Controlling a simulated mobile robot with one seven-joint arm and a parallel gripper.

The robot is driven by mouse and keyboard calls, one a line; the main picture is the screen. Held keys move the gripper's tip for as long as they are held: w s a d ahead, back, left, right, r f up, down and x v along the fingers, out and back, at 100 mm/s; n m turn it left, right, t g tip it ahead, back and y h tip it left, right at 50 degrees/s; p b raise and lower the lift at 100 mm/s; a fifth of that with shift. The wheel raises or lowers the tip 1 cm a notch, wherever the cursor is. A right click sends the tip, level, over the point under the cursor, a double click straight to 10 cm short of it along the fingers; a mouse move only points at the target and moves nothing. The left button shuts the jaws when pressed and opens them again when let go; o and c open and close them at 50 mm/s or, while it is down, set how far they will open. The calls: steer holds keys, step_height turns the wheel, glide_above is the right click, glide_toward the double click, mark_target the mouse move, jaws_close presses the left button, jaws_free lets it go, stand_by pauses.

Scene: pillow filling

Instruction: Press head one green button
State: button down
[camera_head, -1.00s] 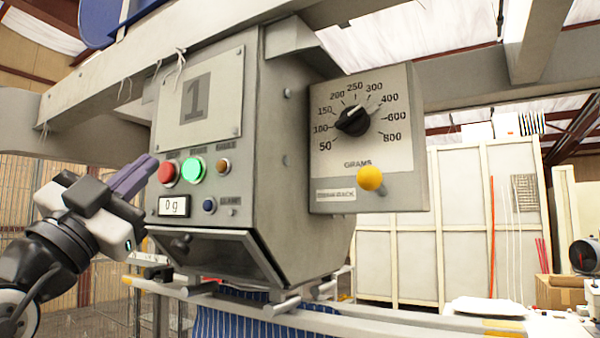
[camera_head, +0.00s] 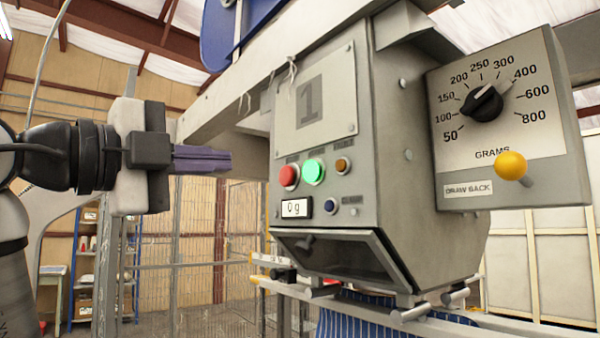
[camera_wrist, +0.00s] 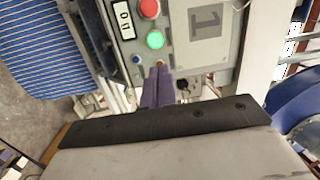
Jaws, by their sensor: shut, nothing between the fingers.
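The green button (camera_head: 314,172) glows on the front panel of the grey machine head marked 1 (camera_head: 311,102), between a red button (camera_head: 289,176) and an orange one (camera_head: 342,165). My gripper (camera_head: 230,160) is shut and empty, its purple fingers pointing right, left of the panel with a gap between. In the wrist view the green button (camera_wrist: 155,40) lies just beyond the fingertips (camera_wrist: 160,66), a little above them in the picture. The red button (camera_wrist: 149,9) is farther up. I see no contact with the green button in the head view.
A display (camera_head: 296,208) reads 0 g, with a blue button (camera_head: 328,204) beside it. The grams dial (camera_head: 487,102) and yellow knob (camera_head: 511,165) stick out at right. A beam crosses above; striped blue fabric (camera_head: 375,320) hangs below.

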steer(key=shift+s+a+f+m+y, duration=0.1)
steer(key=shift+s+a+m+y, duration=0.2)
steer(key=shift+s, duration=0.1)
steer(key=shift+d, duration=0.1)
steer(key=p, duration=0.5)
glide_toward(309, 170)
steer(key=x, duration=0.5)
steer(key=shift+w, duration=0.25)
steer(key=shift+x, duration=0.75)
steer(key=shift+s, duration=0.1)
